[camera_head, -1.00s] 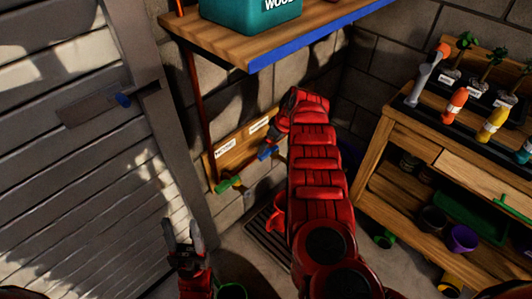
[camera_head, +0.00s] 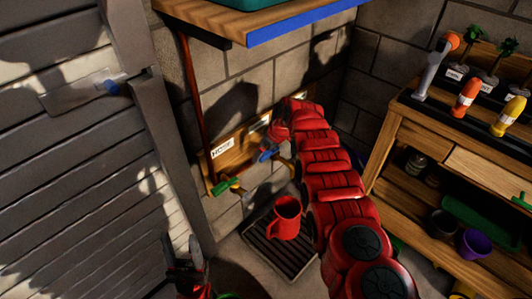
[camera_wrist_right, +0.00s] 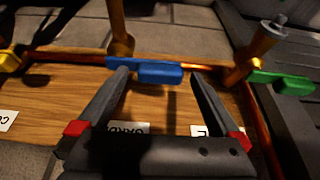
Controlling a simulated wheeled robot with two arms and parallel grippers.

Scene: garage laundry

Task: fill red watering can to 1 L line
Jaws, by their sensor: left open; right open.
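The red watering can (camera_head: 286,220) stands upright on the dark drain grate (camera_head: 262,255), partly beside my right arm. Its level line and any water inside cannot be made out. A blue tap handle (camera_head: 268,153) is on the wooden board on the wall. My right gripper (camera_wrist_right: 160,76) is open at the blue handle; in the right wrist view the handle (camera_wrist_right: 160,73) spans the gap between the fingertips, and contact cannot be told. My left gripper (camera_head: 183,250) is open and empty, low at the left near the grey door.
A green tap handle (camera_head: 225,186) sits left of the blue one, under a HOSE label (camera_head: 222,148). A yellow handle (camera_wrist_right: 10,60) shows in the right wrist view. A shelf (camera_head: 230,22) overhangs above. A wooden workbench (camera_head: 420,140) stands right; the grey door (camera_head: 75,180) stands left.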

